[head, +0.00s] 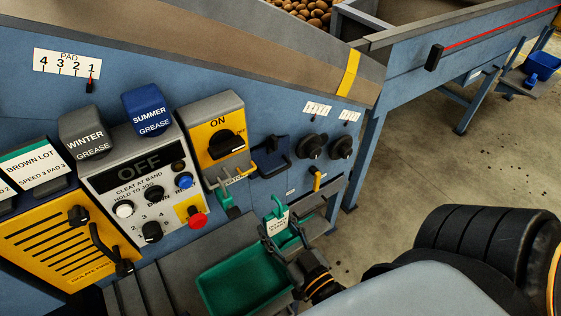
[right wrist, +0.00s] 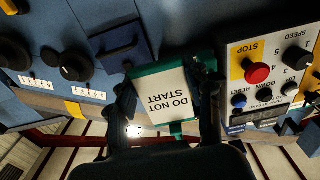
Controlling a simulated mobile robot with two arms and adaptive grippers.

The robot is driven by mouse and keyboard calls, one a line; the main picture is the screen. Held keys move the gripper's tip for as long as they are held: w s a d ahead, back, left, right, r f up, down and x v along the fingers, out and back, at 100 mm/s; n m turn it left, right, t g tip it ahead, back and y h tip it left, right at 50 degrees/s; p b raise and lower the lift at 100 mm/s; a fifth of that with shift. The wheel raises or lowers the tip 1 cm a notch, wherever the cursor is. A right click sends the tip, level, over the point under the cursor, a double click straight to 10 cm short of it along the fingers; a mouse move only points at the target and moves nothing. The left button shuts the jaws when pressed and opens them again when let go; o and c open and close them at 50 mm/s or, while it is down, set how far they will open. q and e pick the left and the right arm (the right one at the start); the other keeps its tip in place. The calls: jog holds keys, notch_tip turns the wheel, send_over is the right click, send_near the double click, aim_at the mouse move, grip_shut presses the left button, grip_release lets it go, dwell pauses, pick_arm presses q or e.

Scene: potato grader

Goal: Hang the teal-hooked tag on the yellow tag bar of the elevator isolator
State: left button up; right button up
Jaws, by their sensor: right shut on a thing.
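The white tag (head: 276,226) with a teal hook (head: 276,204) is held by my right gripper (head: 290,238), in front of the panel and beyond the green tray. In the right wrist view the tag (right wrist: 163,100) reads DO NOT START, upside down, in a green frame between the two fingers (right wrist: 168,112). The yellow isolator (head: 207,155) with a black knob, at ON, is on the panel, up and left of the tag. My left gripper is out of view.
A green tray (head: 212,283) lies below the panel. A teal item (head: 227,204) is just under the isolator. The grey control box (head: 110,182) with a red stop button is to its left. A dark blue latch (head: 271,157) and black knobs (head: 312,147) are to its right.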

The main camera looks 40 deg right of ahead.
jog(key=shift+w, duration=0.9)
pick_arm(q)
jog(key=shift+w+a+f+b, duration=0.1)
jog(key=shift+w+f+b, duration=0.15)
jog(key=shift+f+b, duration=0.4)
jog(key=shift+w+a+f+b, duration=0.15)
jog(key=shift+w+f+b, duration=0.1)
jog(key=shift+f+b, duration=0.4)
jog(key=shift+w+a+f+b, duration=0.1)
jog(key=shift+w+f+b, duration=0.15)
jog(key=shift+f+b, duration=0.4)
pick_arm(e)
jog(key=w+f, duration=0.1)
jog(key=w, duration=0.8)
jog(key=shift+w+d+f, duration=0.15)
jog(key=shift+w+d, duration=0.05)
jog(key=shift+d, duration=0.1)
jog(key=o, duration=1.2)
jog(key=shift+c, duration=0.2)
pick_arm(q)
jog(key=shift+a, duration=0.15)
pick_arm(e)
jog(key=shift+s+f, duration=0.1)
